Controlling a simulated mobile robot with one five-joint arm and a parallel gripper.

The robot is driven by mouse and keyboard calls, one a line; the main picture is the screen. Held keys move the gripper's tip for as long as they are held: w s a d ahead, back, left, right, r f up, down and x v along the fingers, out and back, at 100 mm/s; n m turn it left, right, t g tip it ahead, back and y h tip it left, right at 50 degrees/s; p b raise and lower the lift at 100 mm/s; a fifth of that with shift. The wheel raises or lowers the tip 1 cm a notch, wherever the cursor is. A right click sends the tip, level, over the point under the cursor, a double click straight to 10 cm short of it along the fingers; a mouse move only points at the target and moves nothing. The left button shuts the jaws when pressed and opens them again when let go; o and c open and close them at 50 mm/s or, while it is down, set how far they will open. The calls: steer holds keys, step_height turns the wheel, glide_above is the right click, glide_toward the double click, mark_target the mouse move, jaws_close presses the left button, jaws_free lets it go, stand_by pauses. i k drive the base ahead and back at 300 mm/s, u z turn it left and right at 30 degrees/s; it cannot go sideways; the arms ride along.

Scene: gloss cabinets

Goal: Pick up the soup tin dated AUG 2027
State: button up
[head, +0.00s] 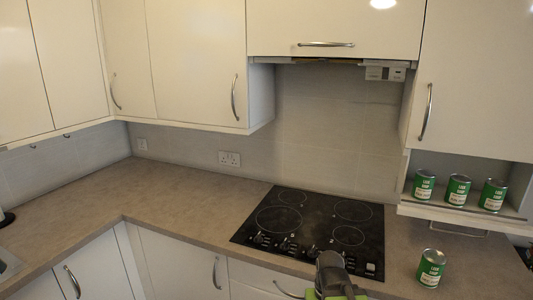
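Several green soup tins with white labels show in the head view. A left tin (424,184), a middle tin (458,190) and a right tin (493,195) stand upright in a row on the open shelf. Another tin (431,268) stands upright on the worktop below, right of the hob. Red print shows on the labels, but the dates are too small to read, so I cannot tell which is AUG 2027. My gripper (334,288) is at the bottom edge, partly cut off, dark grey with green parts, left of the worktop tin and apart from it. Its fingers cannot be made out.
The black hob (310,228) lies in the worktop (180,205), just beyond my gripper. The open shelf (453,207) hangs under a wall cabinet (478,90). A hood (335,58) overhangs the hob. The worktop left of the hob is clear.

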mark_target(492, 195)
steer(key=u, duration=0.35)
steer(key=k, duration=1.25)
steer(key=z, duration=1.1)
steer(key=i, duration=1)
